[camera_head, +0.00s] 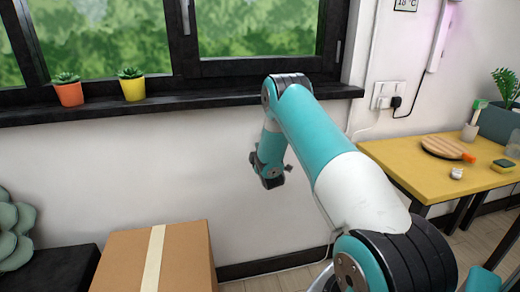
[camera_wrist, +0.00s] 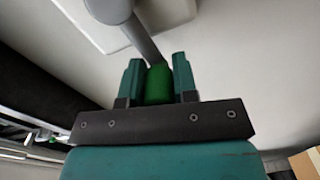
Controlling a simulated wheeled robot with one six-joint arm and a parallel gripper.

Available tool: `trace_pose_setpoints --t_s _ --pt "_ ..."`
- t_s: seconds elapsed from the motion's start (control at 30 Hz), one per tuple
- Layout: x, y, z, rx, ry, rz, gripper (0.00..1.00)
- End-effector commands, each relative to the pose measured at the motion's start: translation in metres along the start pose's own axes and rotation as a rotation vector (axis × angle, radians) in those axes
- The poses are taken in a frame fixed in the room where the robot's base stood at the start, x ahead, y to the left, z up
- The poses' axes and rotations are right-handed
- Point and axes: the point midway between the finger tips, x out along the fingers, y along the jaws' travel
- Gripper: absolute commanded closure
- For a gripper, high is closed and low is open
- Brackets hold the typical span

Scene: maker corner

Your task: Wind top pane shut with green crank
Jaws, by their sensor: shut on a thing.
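In the wrist view, my gripper (camera_wrist: 158,80) is shut on the green crank grip (camera_wrist: 158,88), with one teal finger on each side. A grey crank arm (camera_wrist: 143,38) runs from the grip up to a round grey hub (camera_wrist: 108,8) on a pale housing. In the head view, my arm reaches to the wall below the window (camera_head: 258,28); the fingers and the crank are hidden behind my wrist there. The window has dark frames with greenery behind. Its upper part is cut off, so the top pane's position cannot be told.
Two potted succulents, orange (camera_head: 69,93) and yellow (camera_head: 132,88), stand on the dark sill (camera_head: 200,101). A cardboard box (camera_head: 190,262) is below at the front. A yellow table (camera_head: 415,165) with small items stands right. The wall left of my wrist is clear.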

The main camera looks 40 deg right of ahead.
Motion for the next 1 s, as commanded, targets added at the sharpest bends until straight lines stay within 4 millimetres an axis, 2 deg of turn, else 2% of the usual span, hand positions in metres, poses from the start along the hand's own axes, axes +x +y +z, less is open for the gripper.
trace_pose_setpoints --t_s 0.03,0.3,0.83,0.87,0.93,0.97,1.0 --pt "-0.0018 -0.0062 0.0014 -0.020 -0.003 -0.013 1.00" --pt "-0.0017 -0.0115 0.0048 -0.111 -0.004 -0.012 1.00" --pt "-0.0017 -0.0127 0.0072 -0.131 -0.007 -0.012 1.00" --pt "-0.0017 -0.0127 0.0073 -0.131 -0.007 -0.012 0.68" --pt "-0.0016 -0.0124 0.0072 -0.131 -0.007 -0.011 0.52" --pt "-0.0015 -0.0120 0.0070 -0.132 -0.006 -0.010 0.47" --pt "-0.0013 -0.0115 0.0067 -0.132 -0.006 -0.009 0.47"
